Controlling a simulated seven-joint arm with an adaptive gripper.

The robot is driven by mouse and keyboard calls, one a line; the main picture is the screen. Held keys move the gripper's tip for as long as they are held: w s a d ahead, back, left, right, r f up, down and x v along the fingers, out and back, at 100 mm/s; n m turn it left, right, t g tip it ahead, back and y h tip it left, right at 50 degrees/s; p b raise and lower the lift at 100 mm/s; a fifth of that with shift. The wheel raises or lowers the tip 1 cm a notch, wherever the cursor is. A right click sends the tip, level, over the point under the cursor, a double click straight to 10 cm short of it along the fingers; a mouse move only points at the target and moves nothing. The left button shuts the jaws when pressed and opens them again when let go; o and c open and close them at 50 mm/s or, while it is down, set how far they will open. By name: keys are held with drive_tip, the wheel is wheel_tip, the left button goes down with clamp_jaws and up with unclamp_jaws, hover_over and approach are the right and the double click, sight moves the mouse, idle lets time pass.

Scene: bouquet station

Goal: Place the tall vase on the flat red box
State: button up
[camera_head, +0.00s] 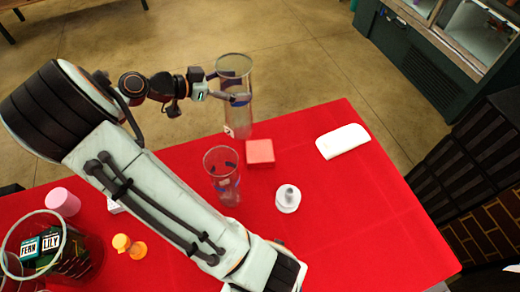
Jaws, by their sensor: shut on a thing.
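My gripper (228,88) is shut on the tall vase (236,118), a clear glass cylinder, near its upper half. The vase is about upright at the back edge of the red table. Its base shows just behind and left of the flat red box (260,152), apart from it in the picture. I cannot tell how high the base is above the table. The box is a pale red block lying on the table with a bare top.
A second, shorter clear vase (222,165) stands left of and in front of the box. A white round dish (288,205) with a grey piece and a white slab (343,141) are to the right. A pink cup (62,202) and orange item (122,242) are left. The front right table is clear.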

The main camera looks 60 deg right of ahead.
sight(251, 115)
drive_tip(key=shift+m+g+y, duration=0.5)
drive_tip(key=shift+m+g, duration=0.1)
drive_tip(key=shift+m, duration=0.1)
drive_tip(key=s+d, duration=0.1)
drive_tip(key=s, duration=0.1)
drive_tip(key=s+d, duration=0.1)
drive_tip(key=shift+s+d, duration=0.15)
drive_tip(key=shift+s, duration=0.2)
drive_tip(key=shift+s+d+f, duration=0.1)
drive_tip(key=shift+s+f, duration=0.15)
wheel_tip(251, 115, down, 10)
drive_tip(key=shift+r, duration=0.25)
drive_tip(key=o, duration=1.2)
drive_tip(key=shift+f, duration=0.15)
